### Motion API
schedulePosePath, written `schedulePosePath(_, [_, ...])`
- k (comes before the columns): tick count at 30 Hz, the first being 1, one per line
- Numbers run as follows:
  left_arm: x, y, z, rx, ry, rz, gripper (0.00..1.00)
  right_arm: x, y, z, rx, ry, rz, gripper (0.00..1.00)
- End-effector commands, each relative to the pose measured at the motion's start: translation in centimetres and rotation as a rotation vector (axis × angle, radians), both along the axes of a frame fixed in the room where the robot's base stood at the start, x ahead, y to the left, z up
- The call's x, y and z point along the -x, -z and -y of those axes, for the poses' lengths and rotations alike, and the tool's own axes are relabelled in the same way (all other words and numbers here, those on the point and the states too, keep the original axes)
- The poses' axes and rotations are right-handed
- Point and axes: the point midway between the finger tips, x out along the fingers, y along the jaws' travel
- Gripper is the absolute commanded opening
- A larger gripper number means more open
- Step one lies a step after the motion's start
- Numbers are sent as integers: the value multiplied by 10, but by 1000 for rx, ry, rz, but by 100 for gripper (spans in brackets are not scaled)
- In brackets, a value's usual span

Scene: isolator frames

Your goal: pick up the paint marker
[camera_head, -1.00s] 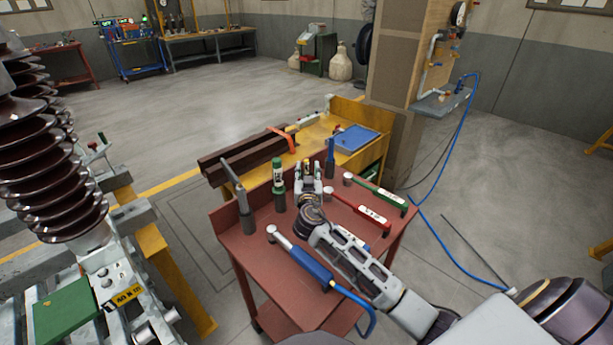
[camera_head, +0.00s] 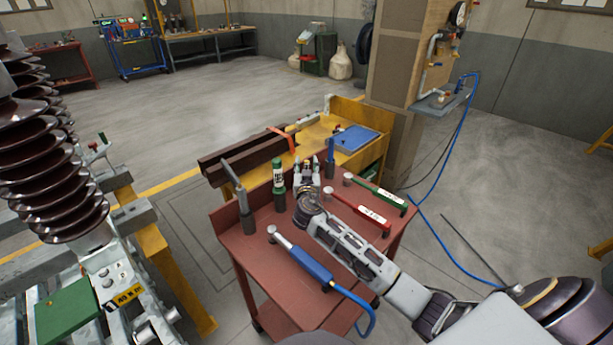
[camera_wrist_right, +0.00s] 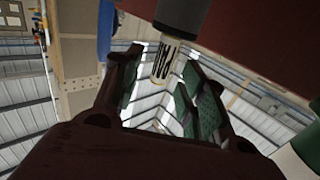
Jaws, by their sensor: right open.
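The paint marker (camera_wrist_right: 162,64) shows in the right wrist view as a pale cylinder with dark lettering. It sits in a dark grey holder (camera_wrist_right: 182,12) on the red cart. My right gripper (camera_head: 307,168) is open at the back of the cart in the head view, and its fingers largely hide the marker there. In the right wrist view its green-padded fingers (camera_wrist_right: 163,92) stand on either side of the marker's line. I cannot tell whether either finger touches it. My left gripper is not in view.
A green bottle (camera_head: 279,175) and a grey tool (camera_head: 240,195) stand left of the gripper. A blue-handled tool (camera_head: 330,158) stands right.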

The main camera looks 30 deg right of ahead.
Motion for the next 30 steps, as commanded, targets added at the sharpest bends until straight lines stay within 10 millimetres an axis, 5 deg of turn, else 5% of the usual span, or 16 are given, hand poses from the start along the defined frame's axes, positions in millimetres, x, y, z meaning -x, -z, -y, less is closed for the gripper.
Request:
schedulePosePath(7, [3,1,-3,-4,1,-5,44,-15,0,8,1,1,0,42])
schedulePosePath(23, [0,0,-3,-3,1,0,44,-17,0,9,0,0,0,42])
schedulePosePath(30, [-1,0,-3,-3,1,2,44,-17,0,8,0,0,-1,13])
